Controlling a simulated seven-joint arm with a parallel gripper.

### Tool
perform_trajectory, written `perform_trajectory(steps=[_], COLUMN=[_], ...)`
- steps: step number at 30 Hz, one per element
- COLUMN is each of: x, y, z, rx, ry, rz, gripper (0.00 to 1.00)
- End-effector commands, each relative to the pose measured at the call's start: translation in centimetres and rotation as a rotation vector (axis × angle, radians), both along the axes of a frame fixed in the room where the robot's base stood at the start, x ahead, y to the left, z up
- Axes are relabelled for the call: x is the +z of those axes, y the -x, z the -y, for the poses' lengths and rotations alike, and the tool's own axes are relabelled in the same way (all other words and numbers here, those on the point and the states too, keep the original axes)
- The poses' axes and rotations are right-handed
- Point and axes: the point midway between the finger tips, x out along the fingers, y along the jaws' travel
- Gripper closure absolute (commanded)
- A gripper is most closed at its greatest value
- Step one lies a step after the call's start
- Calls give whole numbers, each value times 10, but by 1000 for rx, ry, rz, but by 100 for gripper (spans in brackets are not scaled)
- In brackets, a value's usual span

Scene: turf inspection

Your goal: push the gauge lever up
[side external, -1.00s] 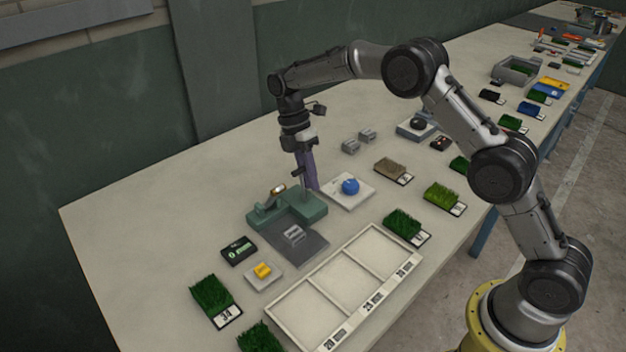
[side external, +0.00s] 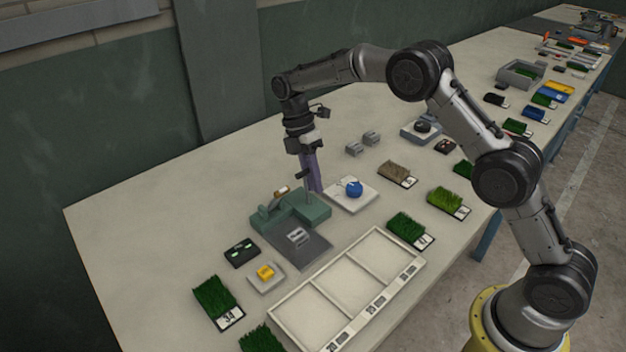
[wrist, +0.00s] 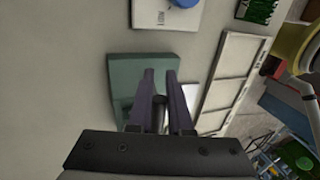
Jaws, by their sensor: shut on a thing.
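The gauge has a green base (side external: 296,213) on a dark grey plate (side external: 300,247) with a small light grey piece on it. A cylindrical part with a pale end (side external: 281,190) sits over the base's left arm. A thin grey post rises from its right part. My gripper (side external: 313,188), with purple fingers, points down at that right end. In the wrist view the gripper (wrist: 160,75) has its fingers on either side of a dark round lever end (wrist: 160,104); their contact is partly hidden. The green base (wrist: 125,75) lies beneath them.
A white pad with a blue ball-like knob (side external: 354,188) stands just right of the gauge. A three-compartment white tray (side external: 372,257) lies in front. A black box (side external: 241,253) and a yellow block (side external: 265,272) are left of the plate. Turf samples surround these; the bench's left side is clear.

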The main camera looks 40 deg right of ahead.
Motion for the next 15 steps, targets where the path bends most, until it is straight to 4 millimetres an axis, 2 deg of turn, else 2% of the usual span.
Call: perform_trajectory(steps=[1,8,9,13,15], x=[8,8,8,6,5], y=[-4,-4,-4,-3,-2], z=[0,0,0,0,0], rx=[0,0,0,0,0], ry=[-2,-2,-2,-1,-1], rz=[20,20,20,14,12], gripper=[100,100,77,53,52])
